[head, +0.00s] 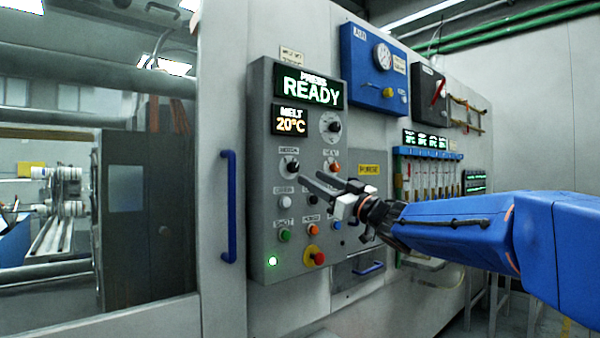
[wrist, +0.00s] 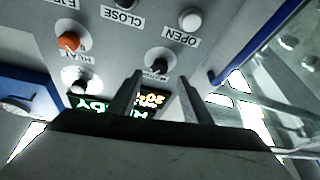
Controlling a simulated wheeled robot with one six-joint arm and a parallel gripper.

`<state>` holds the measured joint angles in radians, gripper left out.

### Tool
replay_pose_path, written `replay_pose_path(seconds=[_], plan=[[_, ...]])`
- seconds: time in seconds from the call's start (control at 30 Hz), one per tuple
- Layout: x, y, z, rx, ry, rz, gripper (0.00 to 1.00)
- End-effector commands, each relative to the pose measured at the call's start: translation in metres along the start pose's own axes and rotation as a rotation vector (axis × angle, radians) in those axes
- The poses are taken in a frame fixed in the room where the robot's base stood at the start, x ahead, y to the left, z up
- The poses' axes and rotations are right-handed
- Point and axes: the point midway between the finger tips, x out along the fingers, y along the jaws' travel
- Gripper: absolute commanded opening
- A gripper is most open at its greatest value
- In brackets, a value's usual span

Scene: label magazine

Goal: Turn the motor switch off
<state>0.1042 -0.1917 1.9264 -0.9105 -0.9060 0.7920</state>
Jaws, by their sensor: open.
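The motor switch (head: 292,167) is a small black rotary knob on a pale round plate, on the grey control panel (head: 262,205). Its small label above is hard to read in the head view. In the wrist view, which is upside down, the knob (wrist: 160,60) lies just beyond and between the fingertips. Which way it points is too small to tell. My gripper (head: 312,178) is open and empty, its two fingers (wrist: 160,80) pointing at the panel near the knob. They look apart from it, though the exact gap is unclear.
The orange heat knob (head: 333,167) is right of the motor switch. White open (head: 284,202) and black close (head: 313,205) buttons sit below. A red emergency button (head: 315,256) is lower. The display (head: 310,88) reads READY. A blue handle (head: 228,205) stands left.

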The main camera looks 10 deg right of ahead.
Motion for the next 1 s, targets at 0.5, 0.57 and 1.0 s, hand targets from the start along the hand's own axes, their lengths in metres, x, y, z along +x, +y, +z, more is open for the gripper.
replay_pose_path(seconds=[0.5,0.57,1.0], plan=[[0.066,0.000,0.000,0.000,0.000,0.000,0.45],[0.067,0.000,0.000,0.000,0.000,0.000,0.45],[0.068,0.000,0.000,0.000,0.000,0.001,0.07]])
